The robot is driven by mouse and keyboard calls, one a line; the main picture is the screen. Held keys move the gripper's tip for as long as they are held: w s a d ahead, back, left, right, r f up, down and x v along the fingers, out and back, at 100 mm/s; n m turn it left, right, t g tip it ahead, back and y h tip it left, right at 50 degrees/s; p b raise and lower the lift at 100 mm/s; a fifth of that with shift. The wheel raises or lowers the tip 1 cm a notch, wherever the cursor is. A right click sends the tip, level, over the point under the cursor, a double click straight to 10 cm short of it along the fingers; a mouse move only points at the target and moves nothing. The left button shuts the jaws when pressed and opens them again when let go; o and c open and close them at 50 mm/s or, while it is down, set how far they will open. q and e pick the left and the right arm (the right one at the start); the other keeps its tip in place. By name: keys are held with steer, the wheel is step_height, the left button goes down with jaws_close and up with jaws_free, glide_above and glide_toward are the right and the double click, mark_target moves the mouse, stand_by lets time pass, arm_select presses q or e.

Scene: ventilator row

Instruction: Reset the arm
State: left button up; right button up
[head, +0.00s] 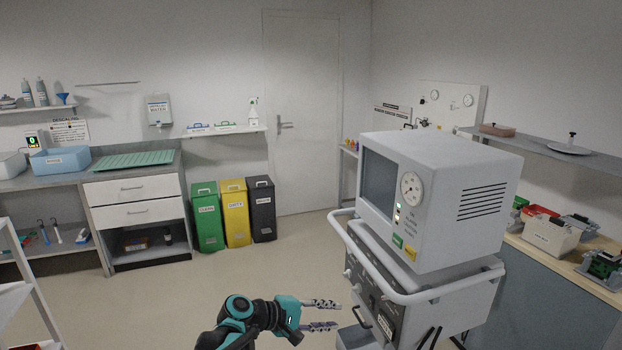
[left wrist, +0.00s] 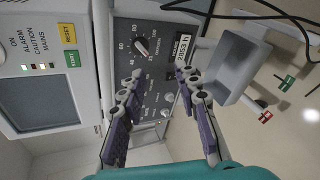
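My left gripper (head: 322,314) reaches in from the bottom of the head view, pointing right toward the ventilator cart. Its two fingers are spread apart with nothing between them. In the left wrist view the open fingers (left wrist: 158,85) show in front of the ventilator's lower control panel (left wrist: 146,50), which has a dial and several knobs. I cannot tell whether a fingertip touches the panel; in the head view there is a gap. The ventilator (head: 440,200) is a grey-white unit with a screen, a round gauge and green and yellow buttons. My right gripper is not in view.
A white handrail (head: 420,296) runs around the cart near my left gripper. Green, yellow and black bins (head: 235,213) stand by the back wall. A drawer counter (head: 137,190) is at left, a bench (head: 570,262) at right. The floor between is clear.

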arm_select(q)
steer(key=s+a+f+m+t+y, duration=0.1)
steer(key=s+a+m+y, duration=0.3)
steer(key=s+a, duration=0.7)
steer(key=s+a+f+m+y, duration=0.2)
steer(key=s+a+m+y, duration=0.2)
steer(key=s+a+y, duration=0.4)
steer(key=s+a, duration=0.3)
steer(key=s, duration=0.4)
steer(key=shift+s+a+f+m+t, duration=0.2)
steer(key=shift+s+a+m+t, duration=0.05)
steer(key=shift+s+m+t, duration=0.15)
